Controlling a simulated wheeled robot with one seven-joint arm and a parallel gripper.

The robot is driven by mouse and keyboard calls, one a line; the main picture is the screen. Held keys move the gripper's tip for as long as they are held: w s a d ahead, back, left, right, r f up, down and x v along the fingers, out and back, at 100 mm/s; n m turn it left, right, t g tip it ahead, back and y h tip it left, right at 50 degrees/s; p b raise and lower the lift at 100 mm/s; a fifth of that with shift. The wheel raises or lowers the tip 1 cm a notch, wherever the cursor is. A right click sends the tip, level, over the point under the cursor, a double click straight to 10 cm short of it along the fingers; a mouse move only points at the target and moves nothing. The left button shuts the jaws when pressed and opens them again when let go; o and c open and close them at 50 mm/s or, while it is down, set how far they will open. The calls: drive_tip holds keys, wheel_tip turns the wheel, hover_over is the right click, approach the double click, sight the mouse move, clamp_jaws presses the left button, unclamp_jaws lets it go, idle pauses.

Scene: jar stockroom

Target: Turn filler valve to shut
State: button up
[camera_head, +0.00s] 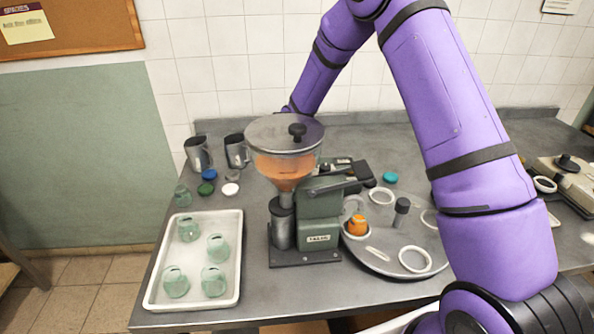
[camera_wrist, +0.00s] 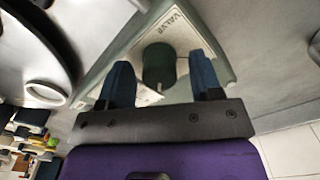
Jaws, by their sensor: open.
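In the wrist view, a dark green round valve knob (camera_wrist: 158,62) stands on a pale plate with a green border, lettered "VALVE" (camera_wrist: 174,23). My gripper (camera_wrist: 161,72) is open. Its two blue fingers stand on either side of the knob, with gaps visible. A small pale mark shows beside the knob; I cannot tell the valve's setting. In the head view, the green filler (camera_head: 320,207) carries a hopper (camera_head: 283,165) of orange contents under a grey lid. My arm reaches down behind the hopper, and my gripper is hidden there.
A round turntable (camera_head: 385,262) with white rings and an orange item stands right of the filler. A white tray (camera_head: 152,290) with several green glass jars lies left. Two metal jugs (camera_head: 198,153) and coloured lids stand behind it. Another machine (camera_head: 568,172) is at far right.

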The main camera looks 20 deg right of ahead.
drive_tip(key=shift+f, duration=0.1)
drive_tip(key=c, duration=0.9)
drive_tip(key=shift+n, duration=0.4)
drive_tip(key=n, duration=0.3)
drive_tip(key=shift+n, duration=0.3)
drive_tip(key=n, duration=0.4)
drive_tip(key=shift+n, duration=0.3)
drive_tip(key=n, duration=0.4)
drive_tip(key=shift+n, duration=0.3)
drive_tip(key=n, duration=0.4)
